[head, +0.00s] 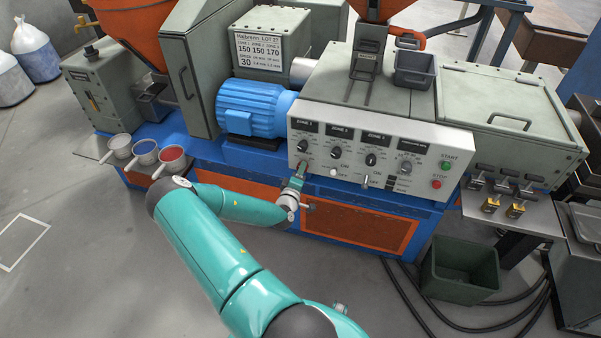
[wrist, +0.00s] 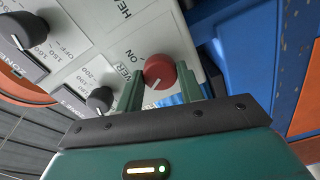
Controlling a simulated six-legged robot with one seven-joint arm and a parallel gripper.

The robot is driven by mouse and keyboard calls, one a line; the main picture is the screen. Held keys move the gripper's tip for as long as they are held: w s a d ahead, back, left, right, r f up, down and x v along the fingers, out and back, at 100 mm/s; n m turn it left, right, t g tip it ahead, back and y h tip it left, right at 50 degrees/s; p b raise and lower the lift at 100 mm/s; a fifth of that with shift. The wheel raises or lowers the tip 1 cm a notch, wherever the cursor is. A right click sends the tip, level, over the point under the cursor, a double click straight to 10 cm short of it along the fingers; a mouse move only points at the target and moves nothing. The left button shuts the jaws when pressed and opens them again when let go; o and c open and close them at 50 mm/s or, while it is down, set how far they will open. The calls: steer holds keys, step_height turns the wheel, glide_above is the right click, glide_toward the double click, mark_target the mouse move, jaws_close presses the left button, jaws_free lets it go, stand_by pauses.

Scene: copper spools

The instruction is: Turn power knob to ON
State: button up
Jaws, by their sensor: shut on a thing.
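The red power knob (wrist: 160,70) is on the white control panel (wrist: 105,40). In the wrist view it sits between the two fingers of my gripper (wrist: 160,78), which are shut on its sides. A white pointer line on the knob points to the lower left of the wrist picture. An "ON" label is printed just left of the knob; other lettering is partly cut off or covered by a finger. In the head view my gripper (head: 299,172) is at the lower left of the panel (head: 345,168) and hides the knob.
Black zone dials (head: 336,153) sit close to the gripper on the panel. Green START (head: 446,165) and red STOP (head: 436,184) buttons are at its right. A blue motor (head: 250,110) stands behind left, cups (head: 172,157) at the left. Cables cross the floor at right.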

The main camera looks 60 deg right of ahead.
steer(key=shift+m, duration=7.4)
steer(key=o, duration=1)
steer(key=shift+a, duration=0.2)
steer(key=a, duration=0.4)
steer(key=s+a, duration=0.1)
steer(key=a, duration=0.4)
steer(key=s+a, duration=0.1)
steer(key=a, duration=0.3)
steer(key=shift+s+a, duration=0.1)
steer(key=shift+a, duration=0.1)
